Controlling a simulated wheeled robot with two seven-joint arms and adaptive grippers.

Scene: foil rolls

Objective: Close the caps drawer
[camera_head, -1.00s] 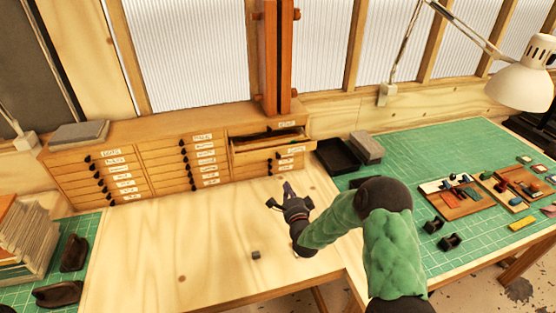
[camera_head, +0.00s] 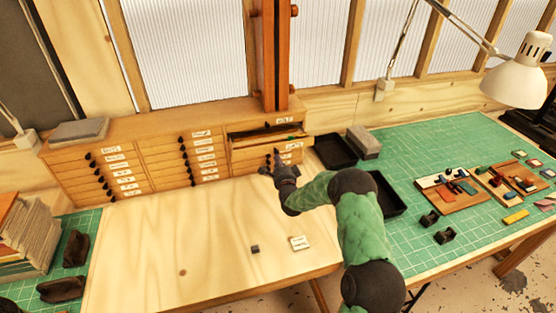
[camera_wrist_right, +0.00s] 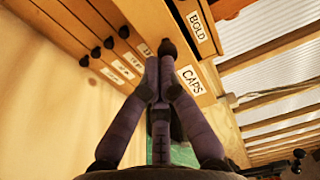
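The caps drawer (camera_head: 262,144) is in the right column of the wooden cabinet and sticks out from it, its inside showing from above. Its front with the CAPS label (camera_wrist_right: 192,80) and a dark knob (camera_wrist_right: 167,47) fills the middle of the right wrist view, below the BOLD label. My right gripper (camera_head: 274,160) is in front of the drawer front. In the wrist view my right gripper's fingers (camera_wrist_right: 159,68) are drawn together, their tips at or very near the knob; whether they touch it I cannot tell. My left gripper is not in view.
The other cabinet drawers (camera_head: 200,155) look shut. A small dark block (camera_head: 255,249) and a white labelled tile (camera_head: 299,243) lie on the bare wooden top. Black trays (camera_head: 335,150) stand right of the cabinet. A green mat (camera_head: 420,150) holds blocks and small tools.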

